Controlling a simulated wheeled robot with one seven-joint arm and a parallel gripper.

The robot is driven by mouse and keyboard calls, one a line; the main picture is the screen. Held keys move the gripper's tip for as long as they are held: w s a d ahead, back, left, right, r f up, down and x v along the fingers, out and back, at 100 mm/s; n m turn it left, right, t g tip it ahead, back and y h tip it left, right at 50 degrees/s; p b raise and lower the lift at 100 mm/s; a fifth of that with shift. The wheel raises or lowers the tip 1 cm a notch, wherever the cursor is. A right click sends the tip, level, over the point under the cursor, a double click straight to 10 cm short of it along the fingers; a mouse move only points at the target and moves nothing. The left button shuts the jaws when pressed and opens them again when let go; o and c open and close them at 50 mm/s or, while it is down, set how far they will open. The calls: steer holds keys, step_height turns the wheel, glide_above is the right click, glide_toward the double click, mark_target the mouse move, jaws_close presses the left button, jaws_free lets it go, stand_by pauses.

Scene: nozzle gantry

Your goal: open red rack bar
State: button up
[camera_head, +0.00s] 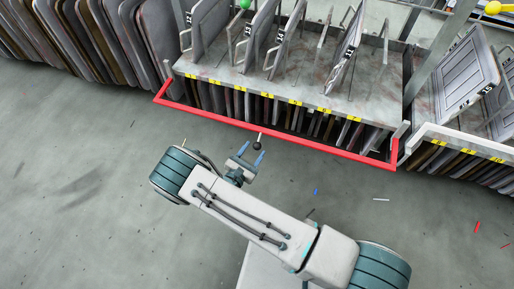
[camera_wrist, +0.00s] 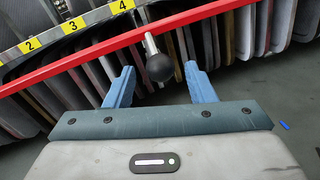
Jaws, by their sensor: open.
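The red rack bar (camera_head: 275,131) runs along the front of the rack, below the yellow number labels, and slopes down to the right in the head view. In the wrist view the red bar (camera_wrist: 100,44) crosses the upper part of the picture. A black ball knob (camera_wrist: 160,67) on a short metal stem sticks out from the bar; it also shows in the head view (camera_head: 258,146). My gripper (camera_head: 253,158) is open, with its blue fingers on either side of the knob in the wrist view (camera_wrist: 163,82). Neither finger visibly touches the knob.
The rack (camera_head: 300,84) holds several upright grey panels on top and many below. Another rack with a white bar (camera_head: 465,138) stands at right. More panels (camera_head: 95,45) lean at left. The grey floor is mostly clear, with small coloured scraps such as a blue one (camera_head: 316,191).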

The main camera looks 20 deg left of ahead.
steer(key=shift+x, duration=1.6)
